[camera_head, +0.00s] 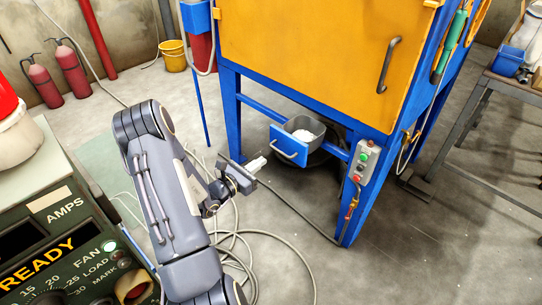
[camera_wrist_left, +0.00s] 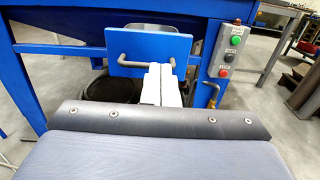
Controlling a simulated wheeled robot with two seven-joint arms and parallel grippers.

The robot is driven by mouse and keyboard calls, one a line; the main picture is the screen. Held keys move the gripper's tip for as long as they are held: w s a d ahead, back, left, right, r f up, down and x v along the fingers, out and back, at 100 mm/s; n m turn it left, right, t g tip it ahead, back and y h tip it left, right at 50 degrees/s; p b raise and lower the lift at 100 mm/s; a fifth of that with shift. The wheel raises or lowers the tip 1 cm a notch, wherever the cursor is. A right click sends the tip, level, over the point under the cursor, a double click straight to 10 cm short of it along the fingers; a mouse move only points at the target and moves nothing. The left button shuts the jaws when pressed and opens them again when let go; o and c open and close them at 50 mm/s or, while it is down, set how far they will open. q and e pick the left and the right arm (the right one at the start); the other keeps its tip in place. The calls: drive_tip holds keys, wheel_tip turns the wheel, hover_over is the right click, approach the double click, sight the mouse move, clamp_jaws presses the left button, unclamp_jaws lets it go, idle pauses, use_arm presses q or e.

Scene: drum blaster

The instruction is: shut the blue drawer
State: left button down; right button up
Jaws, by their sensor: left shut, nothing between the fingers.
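The blue drawer (camera_head: 288,146) stands out from the blue frame under the orange cabinet, open. Behind its front panel shows a grey bin (camera_head: 304,125) with white material in it. A grey bar handle (camera_head: 285,153) crosses the panel. My left gripper (camera_head: 262,161) is shut and empty, close to the lower left of the drawer front. In the left wrist view the white fingers (camera_wrist_left: 163,72) overlap the right part of the handle (camera_wrist_left: 130,63) on the drawer panel (camera_wrist_left: 150,50). I cannot tell whether they touch it. My right gripper is not in view.
The orange cabinet door (camera_head: 310,60) is above the drawer. A control box (camera_head: 363,160) with buttons sits on the right front leg. Cables (camera_head: 240,235) lie on the floor below my arm. A dark control panel (camera_head: 70,245) and a metal table (camera_head: 485,85) flank the space.

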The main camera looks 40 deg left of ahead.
sight(316, 121)
use_arm(q)
drive_tip(key=w, duration=0.4)
drive_tip(key=w+d, duration=0.1)
drive_tip(key=w, duration=0.3)
drive_tip(key=w+b, duration=0.1)
drive_tip(key=w, duration=0.4)
drive_tip(key=shift+d+r, duration=0.1)
drive_tip(key=shift+d, duration=0.05)
drive_tip(key=w+b, duration=0.2)
drive_tip(key=w, duration=0.3)
drive_tip(key=w+d+b, duration=0.1)
drive_tip(key=w+b, duration=0.1)
drive_tip(key=w, duration=0.4)
drive_tip(key=w+b, duration=0.2)
drive_tip(key=w, duration=0.3)
drive_tip(key=shift+w+d, duration=0.25)
drive_tip(key=shift+w, duration=0.2)
drive_tip(key=shift+a+r, duration=0.1)
drive_tip(key=shift+r, duration=0.15)
